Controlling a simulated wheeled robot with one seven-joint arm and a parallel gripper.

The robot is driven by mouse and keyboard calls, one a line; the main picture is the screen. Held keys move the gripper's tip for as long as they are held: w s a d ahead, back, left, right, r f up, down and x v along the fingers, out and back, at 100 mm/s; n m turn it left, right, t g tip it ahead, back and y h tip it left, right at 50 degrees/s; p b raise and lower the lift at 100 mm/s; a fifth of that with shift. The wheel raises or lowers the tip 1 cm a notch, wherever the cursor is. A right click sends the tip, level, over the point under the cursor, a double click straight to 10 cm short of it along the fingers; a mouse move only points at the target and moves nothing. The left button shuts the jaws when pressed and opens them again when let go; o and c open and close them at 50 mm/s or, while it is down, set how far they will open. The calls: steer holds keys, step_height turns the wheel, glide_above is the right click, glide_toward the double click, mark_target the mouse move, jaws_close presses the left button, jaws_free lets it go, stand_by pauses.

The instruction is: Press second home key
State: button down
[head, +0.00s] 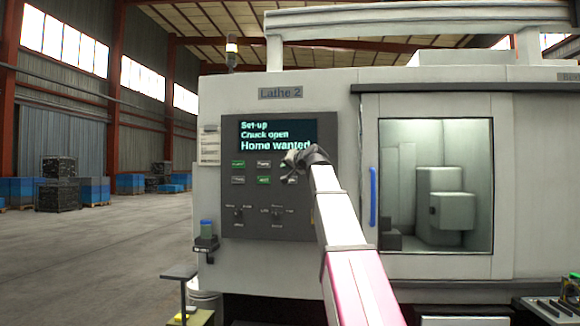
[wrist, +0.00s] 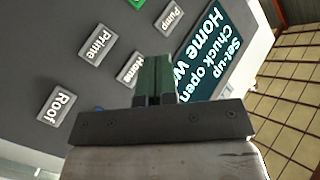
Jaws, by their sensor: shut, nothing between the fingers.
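The control panel (head: 230,205) of the lathe carries two rows of small keys below a lit screen (head: 277,132). The screen reads "Set-up, Chuck open, Home wanted". In the wrist view, a grey key labelled "Home" (wrist: 130,70) lies just left of my gripper (wrist: 155,62). Grey keys "Prime" (wrist: 98,46), "Pump" (wrist: 170,17) and "Roof" (wrist: 61,107) are also in that view. My gripper (head: 291,160) is shut and empty, in front of the panel's right-hand keys, hiding some of them. I cannot tell whether it touches the panel or which key is the second home key.
Knobs (head: 276,213) sit below the keys. The lathe door with its window (head: 435,185) and blue handle (head: 373,196) is right of my arm. Open floor lies left.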

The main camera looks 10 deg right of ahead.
steer(key=w+d, duration=0.2)
steer(key=w, duration=0.6)
steer(key=shift+w+d, duration=0.15)
steer(key=shift+d, duration=0.2)
steer(key=shift+w, duration=0.1)
stand_by(1.7)
steer(key=shift+w+d, duration=0.15)
steer(key=shift+w, duration=0.15)
steer(key=shift+w+d, duration=0.1)
steer(key=shift+w, duration=0.25)
stand_by(0.7)
steer(key=shift+s, duration=0.15)
steer(key=shift+s+a, duration=0.25)
steer(key=shift+s, duration=0.35)
stand_by(0.4)
steer(key=s, duration=0.1)
steer(key=s+a, duration=0.1)
steer(key=s, duration=0.2)
steer(key=shift+s+a, duration=0.25)
steer(key=shift+s, duration=0.15)
